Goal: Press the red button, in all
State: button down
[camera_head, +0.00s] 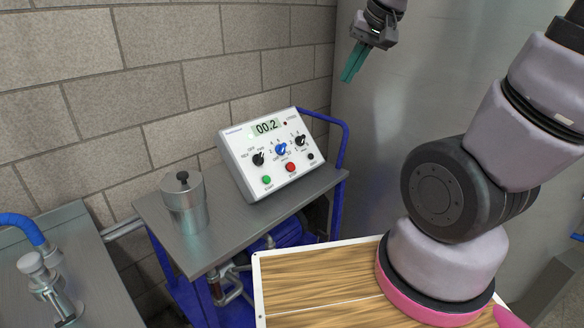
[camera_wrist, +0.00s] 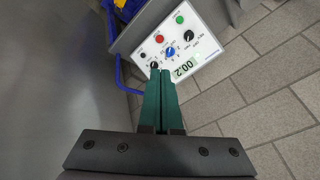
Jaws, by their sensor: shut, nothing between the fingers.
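The red button also shows in the wrist view (camera_wrist: 159,39). The box's display reads 00.2, with a blue knob and black knobs below it. My gripper (camera_head: 347,78) is shut and empty, up and to the right of the box, apart from it. In the wrist view its green fingers (camera_wrist: 161,75) are together and point toward the box, their tips overlapping its edge in the picture.
The box stands on a grey cart top (camera_head: 226,240) with a blue frame, beside a lidded metal pot (camera_head: 184,203). A brick wall is behind, a smooth grey surface (camera_head: 365,150) to the right. A metal bench with a fitting (camera_head: 40,275) stands at left.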

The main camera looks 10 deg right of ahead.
aim_at(291, 167)
jog(key=w+a+f+n+t+h, duration=0.1)
jog(key=w+f+n+h, duration=0.1)
jog(key=w+f, duration=0.3)
jog(key=w+a+f+n+h, duration=0.1)
jog(key=w+f+n, duration=0.4)
jog(key=f, duration=0.9)
jog(key=w+a+f+n+t+h, duration=0.1)
jog(key=w+a+f+n+h, duration=0.1)
jog(key=w+f, duration=0.5)
jog(key=shift+w+f+n+t+h, duration=0.3)
jog(key=shift+f+n+h, duration=0.65)
jog(key=shift+f, duration=0.45)
jog(key=shift+f, duration=0.1)
jog(key=w+a+f, duration=0.3)
jog(key=w+f, duration=0.2)
jog(key=shift+a+f, duration=0.35)
jog(key=shift+w+f, duration=0.1)
jog(key=shift+w+a+f, duration=0.2)
